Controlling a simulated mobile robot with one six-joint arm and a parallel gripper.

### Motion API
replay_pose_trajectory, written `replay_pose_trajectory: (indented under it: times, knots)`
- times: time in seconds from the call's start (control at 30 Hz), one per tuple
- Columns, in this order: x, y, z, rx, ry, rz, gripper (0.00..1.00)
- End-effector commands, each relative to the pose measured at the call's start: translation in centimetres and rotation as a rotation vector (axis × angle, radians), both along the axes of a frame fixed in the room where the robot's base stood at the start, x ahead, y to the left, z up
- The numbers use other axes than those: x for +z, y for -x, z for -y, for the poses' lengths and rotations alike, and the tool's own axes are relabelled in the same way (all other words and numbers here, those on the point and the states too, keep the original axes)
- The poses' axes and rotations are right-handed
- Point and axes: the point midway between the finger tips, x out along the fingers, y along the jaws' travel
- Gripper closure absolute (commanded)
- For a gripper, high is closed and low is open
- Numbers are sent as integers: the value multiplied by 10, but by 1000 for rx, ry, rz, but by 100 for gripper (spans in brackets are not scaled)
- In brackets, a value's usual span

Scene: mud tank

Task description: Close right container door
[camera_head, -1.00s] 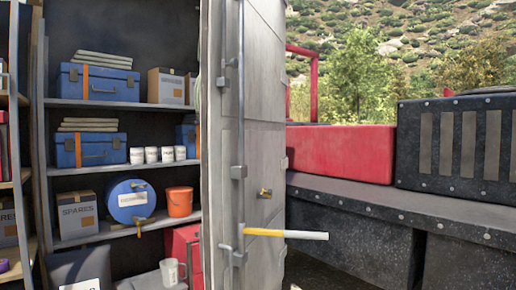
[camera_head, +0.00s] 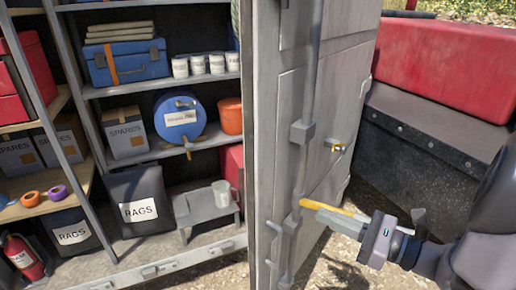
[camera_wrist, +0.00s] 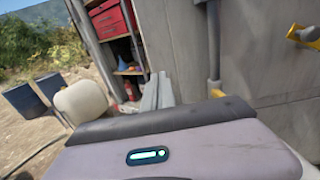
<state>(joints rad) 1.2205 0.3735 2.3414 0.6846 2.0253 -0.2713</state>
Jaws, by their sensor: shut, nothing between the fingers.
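The right container door (camera_head: 335,85) is a grey metal panel standing open in the head view, with the shelved interior visible to its left. A vertical locking rod runs down it. A yellow handle (camera_head: 325,207) sticks out from the rod to the right, and a brass knob (camera_head: 338,147) sits above it. My gripper (camera_head: 380,238) is shut and empty, at the outer end of the handle; whether it touches the handle I cannot tell. In the wrist view, the grey door surface (camera_wrist: 265,60) fills the right side, with a yellow fitting (camera_wrist: 305,36) at the upper right.
The container shelves (camera_head: 150,85) hold boxes, a blue drum (camera_head: 180,115) and an orange bucket (camera_head: 231,117). A grey step (camera_head: 203,207) stands on the container floor. A red block (camera_head: 450,65) and a dark tank wall (camera_head: 425,145) stand right of the door.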

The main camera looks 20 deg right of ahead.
Motion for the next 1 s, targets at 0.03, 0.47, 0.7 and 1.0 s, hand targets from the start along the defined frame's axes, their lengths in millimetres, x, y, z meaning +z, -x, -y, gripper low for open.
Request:
replay_pose_trajectory:
  times: [0.03, 0.47, 0.7, 1.0]
  knots:
    - [1, 0, 6, -21, -17, 5, 100]
    - [-1, -68, -36, -18, -19, 7, 100]
    - [-1, -105, -59, -20, -19, 6, 100]
    - [0, -119, -67, -23, -19, 6, 100]
